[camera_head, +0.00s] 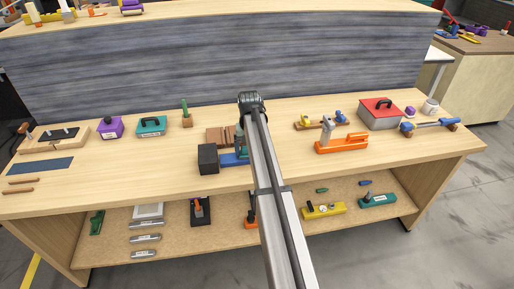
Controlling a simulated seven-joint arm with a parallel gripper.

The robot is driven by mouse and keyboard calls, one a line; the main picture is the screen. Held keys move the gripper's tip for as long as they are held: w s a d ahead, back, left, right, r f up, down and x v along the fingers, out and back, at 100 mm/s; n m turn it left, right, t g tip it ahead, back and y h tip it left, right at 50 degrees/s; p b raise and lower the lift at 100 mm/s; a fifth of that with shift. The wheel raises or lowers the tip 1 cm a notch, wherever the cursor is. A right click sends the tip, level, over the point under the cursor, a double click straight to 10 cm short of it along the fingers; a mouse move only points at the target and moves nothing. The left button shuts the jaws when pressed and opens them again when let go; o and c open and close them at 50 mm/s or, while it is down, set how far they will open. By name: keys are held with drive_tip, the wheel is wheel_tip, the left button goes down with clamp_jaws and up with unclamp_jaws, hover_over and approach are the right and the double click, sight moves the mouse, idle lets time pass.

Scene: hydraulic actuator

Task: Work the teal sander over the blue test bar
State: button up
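A blue bar (232,160), which looks like the test bar, lies on the workbench beside a black block (208,159). Its right end is hidden behind my arm. A teal piece (240,145) shows just above the bar at the left edge of my arm; it may be part of the sander, but most of it is hidden. I cannot tell whether it touches the bar. A teal box-shaped item with a dark handle (151,126) stands farther left. My arm reaches up the middle to a black joint. My gripper is hidden behind the arm, so its fingers do not show.
Brown blocks (217,137) lie behind the bar. An orange tool (342,143) and a red-lidded box (380,113) stand to the right. A purple item (110,127) and a green-handled tool (186,115) stand left.

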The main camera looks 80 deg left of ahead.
drive_tip(key=shift+s, duration=0.85)
drive_tip(key=shift+r, duration=4.1)
drive_tip(key=w+d+f+m, duration=0.1)
drive_tip(key=w+d+m, duration=0.1)
drive_tip(key=w+d, duration=0.9)
drive_tip(key=w+d+m, duration=0.2)
drive_tip(key=w+d, duration=0.2)
drive_tip(key=w, duration=1.3)
drive_tip(key=w+d+f+m, duration=0.1)
drive_tip(key=w+d+m, duration=0.1)
drive_tip(key=w+d, duration=0.9)
drive_tip(key=w+d+m, duration=0.2)
drive_tip(key=w+d, duration=0.8)
drive_tip(key=w, duration=0.3)
drive_tip(key=w+d+f+m, duration=0.15)
drive_tip(key=w+d, duration=0.25)
drive_tip(key=d, duration=1)
drive_tip(key=w+d+m, duration=0.3)
drive_tip(key=w+d, duration=0.1)
drive_tip(key=d, duration=1)
drive_tip(key=w+d+f+m, duration=0.15)
drive_tip(key=w+d, duration=0.25)
drive_tip(key=d, duration=1)
drive_tip(key=s+d+m, duration=0.2)
drive_tip(key=s+d, duration=0.1)
drive_tip(key=d, duration=1.4)
drive_tip(key=shift+f+m, duration=0.25)
drive_tip(key=shift+m, duration=0.15)
